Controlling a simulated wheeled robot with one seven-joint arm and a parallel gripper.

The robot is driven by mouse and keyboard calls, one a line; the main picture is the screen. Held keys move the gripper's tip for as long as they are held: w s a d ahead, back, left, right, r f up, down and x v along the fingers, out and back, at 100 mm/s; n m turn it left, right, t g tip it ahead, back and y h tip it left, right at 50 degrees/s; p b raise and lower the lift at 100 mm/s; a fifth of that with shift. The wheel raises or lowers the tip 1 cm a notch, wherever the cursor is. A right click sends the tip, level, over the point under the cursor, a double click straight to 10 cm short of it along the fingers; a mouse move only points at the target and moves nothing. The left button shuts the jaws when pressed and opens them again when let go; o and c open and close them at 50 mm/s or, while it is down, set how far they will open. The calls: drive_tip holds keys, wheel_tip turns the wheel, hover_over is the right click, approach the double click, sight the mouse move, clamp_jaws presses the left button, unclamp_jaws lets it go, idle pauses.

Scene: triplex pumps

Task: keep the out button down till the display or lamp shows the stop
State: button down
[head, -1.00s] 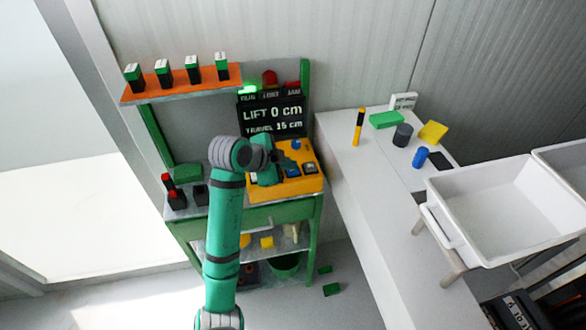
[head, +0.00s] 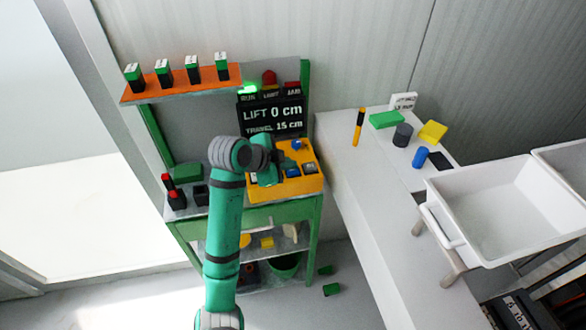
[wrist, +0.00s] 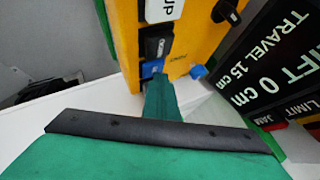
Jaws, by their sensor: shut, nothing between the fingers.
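The yellow control box (head: 308,184) stands on the bench; it also shows in the wrist view (wrist: 190,45). My gripper (head: 275,172) is shut and empty, its tip at the box. In the wrist view its green tip (wrist: 157,84) is at a blue button (wrist: 152,68), partly covering it. Whether that button is pressed I cannot tell, nor can I read an OUT label. A black button and a white UP button (wrist: 162,10) lie beyond it. The display (head: 270,113) reads LIFT 0 cm, TRAVEL 15 cm. The green RUN lamp (head: 249,88) is lit; the LIMIT and JAM lamps look unlit.
A black knob (wrist: 226,11) and a blue knob (wrist: 198,71) stand on the box near the tip. An orange shelf (head: 180,85) holds several green-and-black blocks. A white table (head: 350,185) with loose items and a white bin (head: 500,210) are at the right.

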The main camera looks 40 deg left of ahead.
sight(290, 172)
idle(0.6)
drive_tip(key=shift+r, duration=0.95)
wheel_tip(290, 172, up, 5)
idle(0.4)
idle(0.4)
